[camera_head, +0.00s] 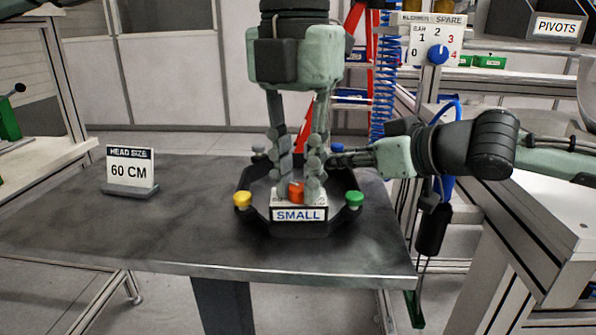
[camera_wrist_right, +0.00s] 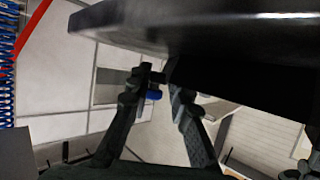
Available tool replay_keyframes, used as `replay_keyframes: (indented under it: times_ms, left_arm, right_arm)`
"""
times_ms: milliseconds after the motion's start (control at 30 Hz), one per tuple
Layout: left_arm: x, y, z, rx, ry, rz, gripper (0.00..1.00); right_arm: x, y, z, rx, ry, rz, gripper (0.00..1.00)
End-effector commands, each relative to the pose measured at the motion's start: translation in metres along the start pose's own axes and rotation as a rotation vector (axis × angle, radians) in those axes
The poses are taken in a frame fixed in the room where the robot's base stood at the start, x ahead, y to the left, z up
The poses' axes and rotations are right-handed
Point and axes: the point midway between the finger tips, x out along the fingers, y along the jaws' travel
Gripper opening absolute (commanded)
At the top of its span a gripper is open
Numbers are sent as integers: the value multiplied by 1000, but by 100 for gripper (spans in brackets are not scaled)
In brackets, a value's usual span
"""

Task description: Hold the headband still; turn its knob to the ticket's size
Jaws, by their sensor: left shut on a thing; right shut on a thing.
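The headband is a dark, many-sided ring (camera_head: 262,216) on the table, with yellow (camera_head: 242,199), green (camera_head: 353,198) and blue caps at its corners. A plate reading SMALL (camera_head: 299,215) is at its front, with an orange knob (camera_head: 296,191) just behind. My left gripper (camera_head: 298,178) points down from above, its fingers on either side of the orange knob. My right gripper (camera_head: 335,158) reaches in level from the right and is shut on the ring's back right; its fingers hide the grip. It also shows in the right wrist view (camera_wrist_right: 158,88), near the blue cap (camera_wrist_right: 154,95).
The ticket (camera_head: 131,169) reads HEAD SIZE 60 CM and stands upright at the table's left. The dark table (camera_head: 130,225) is clear around the ring's left and front.

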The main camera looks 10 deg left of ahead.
Motion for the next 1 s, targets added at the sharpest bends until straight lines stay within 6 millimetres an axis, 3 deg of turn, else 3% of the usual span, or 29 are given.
replay_keyframes:
  times_ms: [1000]
  left_arm:
    - [1,0,0,952,21,-1,0]
  right_arm:
    - [0,0,1,-2,-2,1,0]
